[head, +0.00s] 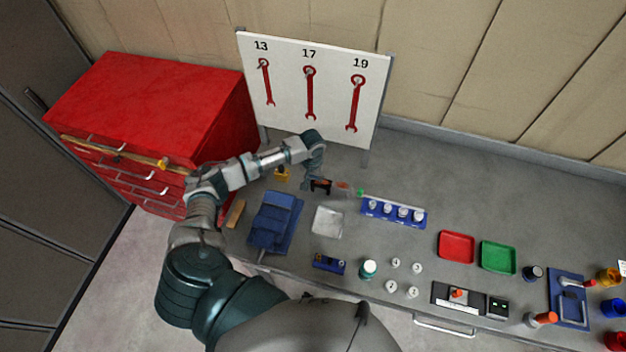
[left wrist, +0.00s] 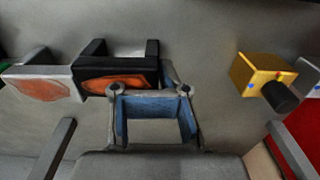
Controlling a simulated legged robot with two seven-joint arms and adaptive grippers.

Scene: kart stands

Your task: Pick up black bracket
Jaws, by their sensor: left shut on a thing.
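The black bracket (left wrist: 120,76) has an orange oval on its near face and shows upper centre in the left wrist view, with raised walls at its ends. It also shows in the head view (head: 320,187). My left gripper (head: 316,177) points down at it and is shut on it; the wrist view shows the gripper's end (left wrist: 150,95) against the bracket's right part. The exact contact is partly hidden. A grey bracket (left wrist: 40,84) with a reddish oval stands directly left of the black one. My right gripper is not in view.
A yellow block with a black knob (left wrist: 265,82) stands to the right in the wrist view. In the head view, a blue rack (head: 393,212) with white pieces, a clear tray (head: 327,221) and a blue stand (head: 275,222) are nearby. A tool board (head: 335,95) stands behind.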

